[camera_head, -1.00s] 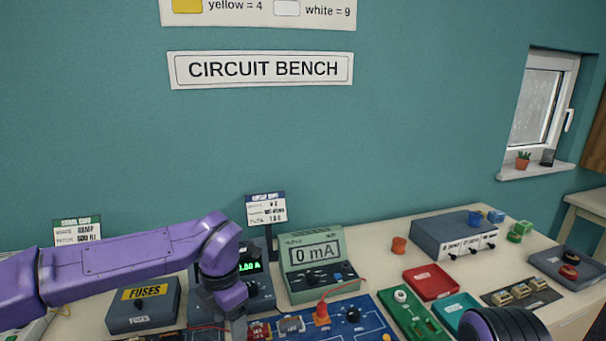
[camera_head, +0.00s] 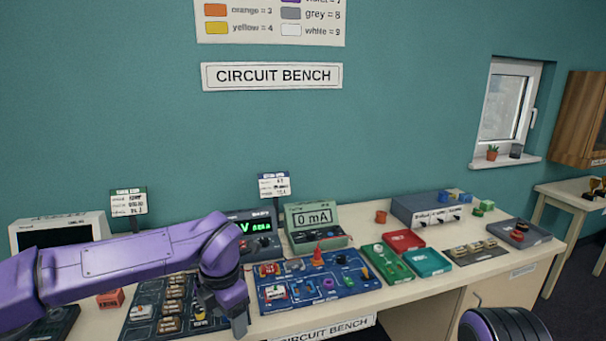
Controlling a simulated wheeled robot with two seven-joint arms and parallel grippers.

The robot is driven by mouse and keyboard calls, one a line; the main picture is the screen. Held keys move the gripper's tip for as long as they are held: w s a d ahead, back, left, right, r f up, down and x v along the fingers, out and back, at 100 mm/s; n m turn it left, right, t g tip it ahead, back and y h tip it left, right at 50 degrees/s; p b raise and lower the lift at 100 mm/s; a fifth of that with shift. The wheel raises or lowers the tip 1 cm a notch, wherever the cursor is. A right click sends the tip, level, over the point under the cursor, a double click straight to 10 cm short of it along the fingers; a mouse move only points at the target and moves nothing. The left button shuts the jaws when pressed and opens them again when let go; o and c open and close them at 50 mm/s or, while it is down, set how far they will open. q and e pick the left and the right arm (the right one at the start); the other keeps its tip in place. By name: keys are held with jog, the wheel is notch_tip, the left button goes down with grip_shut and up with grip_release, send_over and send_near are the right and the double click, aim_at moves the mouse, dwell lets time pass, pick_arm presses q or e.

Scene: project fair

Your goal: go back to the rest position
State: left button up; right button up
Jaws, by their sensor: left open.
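My left arm comes in from the left, purple, with its gripper (camera_head: 238,322) hanging down at the front of the bench (camera_head: 400,297). The gripper is open and no object shows in it. It is left of the blue circuit board (camera_head: 318,290) and by the right edge of the dark parts tray (camera_head: 150,325). Of my right arm only a dark, ribbed purple part shows at the bottom right; its gripper is out of view.
The meter reading 0 mA (camera_head: 315,222) and a green-display supply (camera_head: 254,229) stand at the back. Red (camera_head: 402,241) and teal (camera_head: 430,262) trays lie right of the board. A grey box (camera_head: 425,209) stands farther right. The air above the bench's right half is clear.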

pick_arm(q)
jog(key=w+a+f+m+t+y, duration=0.1)
jog(key=w+f+m+t+y, duration=0.15)
jog(key=f, duration=0.35)
jog(key=s+a+f+m+t+b, duration=0.1)
jog(key=s+f+m, duration=0.25)
jog(key=f, duration=0.55)
jog(key=s+a+f+m+t+b, duration=0.1)
jog(key=s+f+m+t, duration=0.2)
jog(key=f, duration=0.6)
jog(key=s+a+f+m+g+b, duration=0.1)
jog(key=s+a+f+m, duration=0.3)
jog(key=s, duration=0.4)
jog(key=s+a+f+m+g+b, duration=0.1)
jog(key=s+a+f+m, duration=0.3)
jog(key=s, duration=0.5)
jog(key=s+a+f+m+g+b, duration=0.1)
jog(key=s+a+f+m+g, duration=0.1)
jog(key=s+f, duration=0.4)
jog(key=s+a+m, duration=0.1)
jog(key=s+a, duration=0.1)
jog(key=shift+s+a+f+m+y+b, duration=0.2)
jog(key=shift+s+f+m+y+b, duration=0.15)
jog(key=shift+m, duration=0.05)
pick_arm(e)
notch_tip(320, 180, down, 6)
jog(key=shift+w, duration=0.35)
